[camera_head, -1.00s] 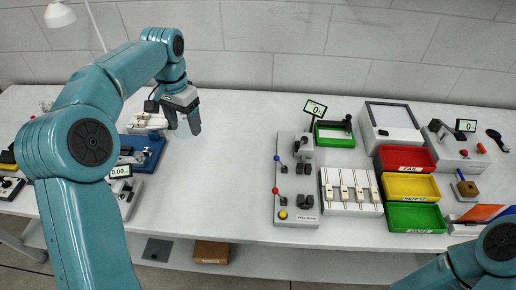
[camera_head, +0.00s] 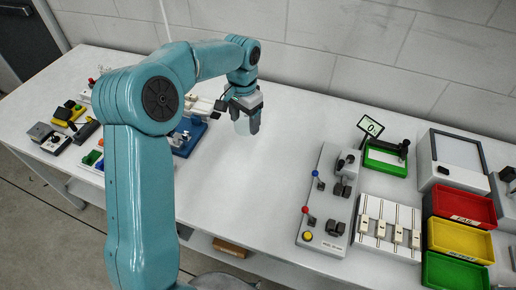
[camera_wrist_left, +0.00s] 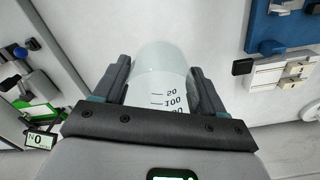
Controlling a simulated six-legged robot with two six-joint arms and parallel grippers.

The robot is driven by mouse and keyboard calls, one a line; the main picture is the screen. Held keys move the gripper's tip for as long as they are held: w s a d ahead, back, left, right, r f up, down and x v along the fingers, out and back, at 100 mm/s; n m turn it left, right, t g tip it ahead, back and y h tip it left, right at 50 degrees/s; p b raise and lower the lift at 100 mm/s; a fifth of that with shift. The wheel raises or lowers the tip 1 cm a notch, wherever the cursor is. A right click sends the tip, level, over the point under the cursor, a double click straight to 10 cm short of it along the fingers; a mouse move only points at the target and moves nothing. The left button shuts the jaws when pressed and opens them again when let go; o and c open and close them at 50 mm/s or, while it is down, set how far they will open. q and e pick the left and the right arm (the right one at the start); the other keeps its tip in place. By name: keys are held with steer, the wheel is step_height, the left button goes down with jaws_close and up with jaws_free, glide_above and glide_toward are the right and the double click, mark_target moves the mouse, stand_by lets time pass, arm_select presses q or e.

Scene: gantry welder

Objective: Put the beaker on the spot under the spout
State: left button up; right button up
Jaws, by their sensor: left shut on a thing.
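My left gripper (camera_head: 246,112) is shut on a clear beaker (camera_head: 242,126) above the white table, in the open stretch between the blue fixture and the grey lever panel. In the left wrist view the beaker (camera_wrist_left: 162,85) sits between the two fingers, with its dark scale marks showing upside down. I cannot tell from the head view how high its base is above the table. No spout or marked spot can be made out clearly. My right gripper is not in view.
A grey panel with red and blue knobs (camera_head: 327,215) stands right of the beaker. Beyond it are a green tray (camera_head: 386,168), white slotted fixture (camera_head: 388,228) and red, yellow and green bins. A blue fixture (camera_head: 187,138) is left. Table between is clear.

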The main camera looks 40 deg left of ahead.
arm_select(q)
steer(key=f, duration=0.7)
steer(key=shift+s+d+f+p, duration=0.1)
steer(key=shift+s+f+p, duration=0.2)
steer(key=shift+f, duration=0.1)
glide_above(247, 157)
step_height(247, 157, down, 4)
steer(key=shift+f, duration=0.55)
steer(key=shift+w, duration=0.1)
steer(key=shift+f, duration=0.2)
steer(key=o, duration=1)
steer(key=shift+r, duration=0.1)
